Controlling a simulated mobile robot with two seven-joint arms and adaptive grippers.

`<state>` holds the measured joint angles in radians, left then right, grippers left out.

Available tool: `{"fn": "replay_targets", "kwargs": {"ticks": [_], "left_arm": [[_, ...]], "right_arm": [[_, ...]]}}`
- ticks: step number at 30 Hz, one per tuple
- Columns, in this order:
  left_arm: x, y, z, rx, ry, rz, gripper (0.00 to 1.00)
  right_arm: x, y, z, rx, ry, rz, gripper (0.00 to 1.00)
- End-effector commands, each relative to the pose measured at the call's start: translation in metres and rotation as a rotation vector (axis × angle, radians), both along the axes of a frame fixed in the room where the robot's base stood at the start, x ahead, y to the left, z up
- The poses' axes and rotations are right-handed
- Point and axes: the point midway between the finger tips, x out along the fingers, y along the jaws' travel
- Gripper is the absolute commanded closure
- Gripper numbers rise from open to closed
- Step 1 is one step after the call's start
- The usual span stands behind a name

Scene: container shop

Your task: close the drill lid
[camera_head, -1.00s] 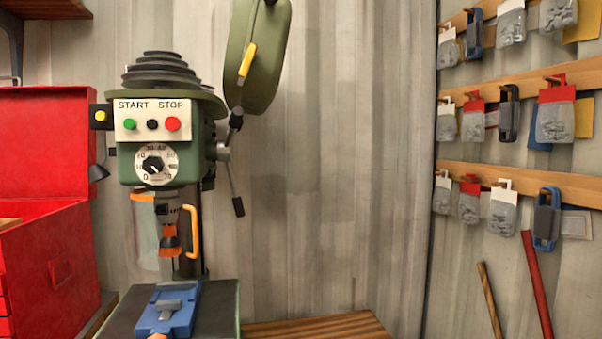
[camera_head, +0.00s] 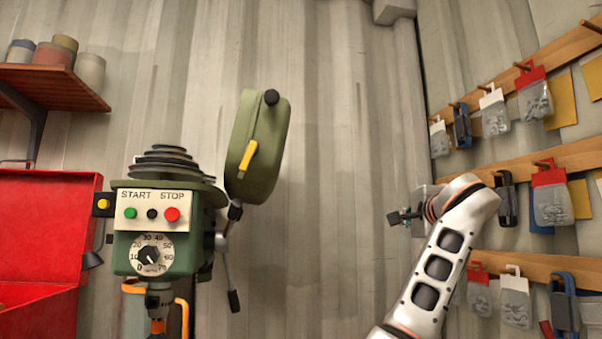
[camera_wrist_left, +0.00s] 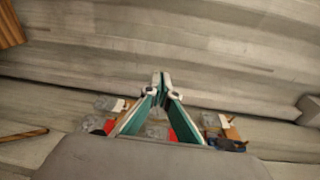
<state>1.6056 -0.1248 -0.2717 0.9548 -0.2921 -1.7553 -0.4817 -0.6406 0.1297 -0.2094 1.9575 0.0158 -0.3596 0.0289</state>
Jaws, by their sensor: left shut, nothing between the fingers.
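The green drill press (camera_head: 160,235) stands at the left in the head view, with a START/STOP panel and a dial on its front. Its round green lid (camera_head: 268,128) is open, tipped up on edge above the right side of the drill head. The lid has a yellow handle (camera_head: 247,158) and a black knob (camera_head: 271,97). The stepped pulley (camera_head: 163,160) on top is uncovered.
A red box (camera_head: 45,205) stands open at the left, below a wooden shelf (camera_head: 60,85) with several pots. Wooden rails (camera_head: 545,170) with hanging packets line the right wall. The space between lid and right arm is free.

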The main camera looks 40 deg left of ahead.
Motion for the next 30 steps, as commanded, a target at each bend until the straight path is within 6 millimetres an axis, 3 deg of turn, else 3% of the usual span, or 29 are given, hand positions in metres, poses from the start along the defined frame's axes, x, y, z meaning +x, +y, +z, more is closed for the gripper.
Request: {"fn": "replay_targets", "kwargs": {"ticks": [1, 6, 9, 12, 15, 18, 23, 30], "left_arm": [[-0.026, 0.004, 0.044, 0.029, -0.009, 0.043, 1.0], [-0.113, 0.017, 0.148, 0.102, 0.004, 0.192, 1.0], [-0.159, 0.022, 0.189, 0.125, 0.012, 0.264, 1.0], [-0.193, 0.025, 0.215, 0.138, 0.019, 0.312, 1.0], [-0.213, 0.027, 0.228, 0.144, 0.027, 0.34, 1.0], [-0.219, 0.031, 0.233, 0.146, 0.029, 0.352, 1.0], [-0.212, 0.049, 0.235, 0.145, 0.029, 0.356, 1.0], [-0.192, 0.092, 0.237, 0.144, 0.029, 0.356, 1.0]], "right_arm": [[-0.001, 0.0, -0.002, -0.003, 0.002, 0.004, 1.0], [-0.004, 0.0, -0.006, -0.011, 0.005, 0.011, 1.0], [-0.005, 0.0, -0.008, -0.015, 0.007, 0.014, 1.0], [-0.005, 0.0, -0.009, -0.016, 0.008, 0.017, 1.0], [-0.006, 0.0, -0.009, -0.018, 0.009, 0.018, 1.0], [-0.006, 0.0, -0.009, -0.018, 0.009, 0.018, 1.0], [-0.006, 0.0, -0.006, -0.018, 0.008, 0.018, 1.0], [-0.005, 0.0, 0.004, -0.018, 0.007, 0.018, 1.0]]}}
